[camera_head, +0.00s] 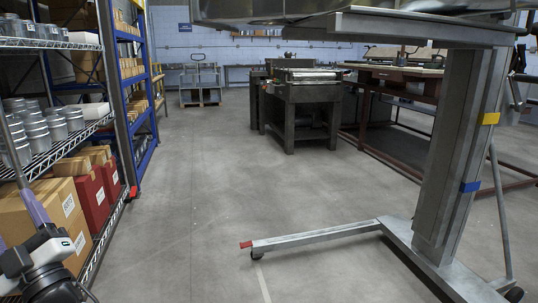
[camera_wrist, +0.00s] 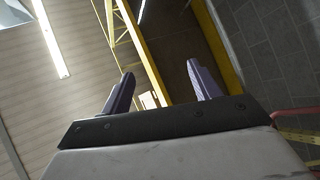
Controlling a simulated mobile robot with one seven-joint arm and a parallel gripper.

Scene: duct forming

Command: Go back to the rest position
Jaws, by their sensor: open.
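My gripper (camera_wrist: 160,78) points up toward the ceiling in the wrist view. Its two purple-grey fingers stand well apart, and nothing is between them. In the head view, part of my arm with a purple piece shows at the lower left, in front of the shelving and cartons. The rest of my arm is cut off by the picture edge.
A wire shelf (camera_head: 78,135) with cans and cartons stands close on the left, before a blue rack (camera_head: 140,100). A grey lift stand (camera_head: 455,150) bearing sheet metal (camera_head: 250,10) is on the right; its leg (camera_head: 315,234) reaches into the floor. The central aisle is clear.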

